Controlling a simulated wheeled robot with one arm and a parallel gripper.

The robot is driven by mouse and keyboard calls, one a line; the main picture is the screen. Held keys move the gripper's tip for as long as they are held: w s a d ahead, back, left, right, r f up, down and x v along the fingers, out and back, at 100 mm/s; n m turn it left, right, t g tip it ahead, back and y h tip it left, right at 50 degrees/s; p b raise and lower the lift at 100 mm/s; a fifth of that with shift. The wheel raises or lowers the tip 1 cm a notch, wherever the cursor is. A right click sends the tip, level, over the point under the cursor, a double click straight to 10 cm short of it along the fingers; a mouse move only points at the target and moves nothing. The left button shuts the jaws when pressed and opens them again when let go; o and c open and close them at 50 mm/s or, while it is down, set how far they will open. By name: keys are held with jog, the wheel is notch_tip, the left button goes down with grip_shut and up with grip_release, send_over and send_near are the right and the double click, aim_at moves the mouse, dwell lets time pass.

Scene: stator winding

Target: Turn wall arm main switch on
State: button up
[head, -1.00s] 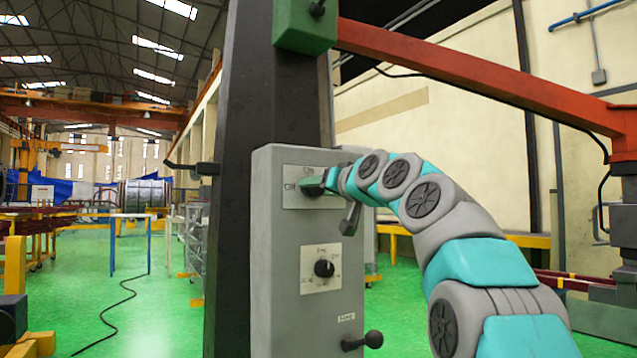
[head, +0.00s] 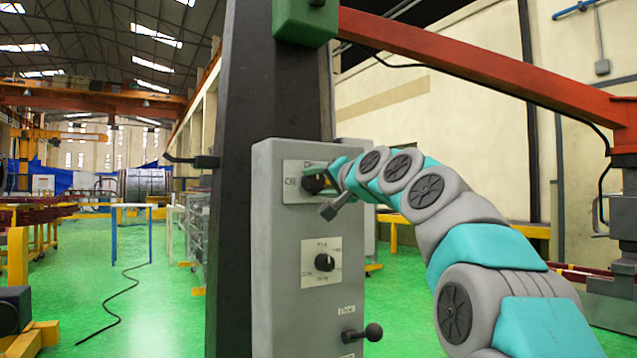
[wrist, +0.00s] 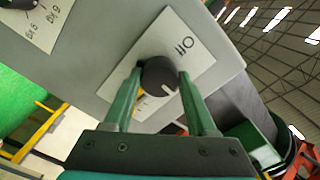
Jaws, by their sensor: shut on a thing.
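The main switch is a black round knob (wrist: 160,75) on a white label plate on the grey control box (head: 282,240). In the wrist view my gripper (wrist: 158,84) has its two green fingers closed on either side of the knob. A white mark shows on the knob's face, and the word "Off" is readable on the plate beside it. In the head view my gripper (head: 334,178) is at the upper plate, and the knob (head: 313,180) is partly hidden by the fingers.
A second black knob (head: 324,262) on its own plate sits below. A lever with a ball end (head: 373,332) sticks out near the box's lower right. The box is fixed to a dark column (head: 240,120). A red-orange arm (head: 480,60) extends overhead to the right.

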dwell(0.4)
jog(key=o, duration=1.4)
jog(key=shift+c, duration=0.2)
jog(key=b+v, duration=0.1)
jog(key=v, duration=0.7)
jog(key=shift+b, duration=0.4)
jog(key=shift+w, duration=0.1)
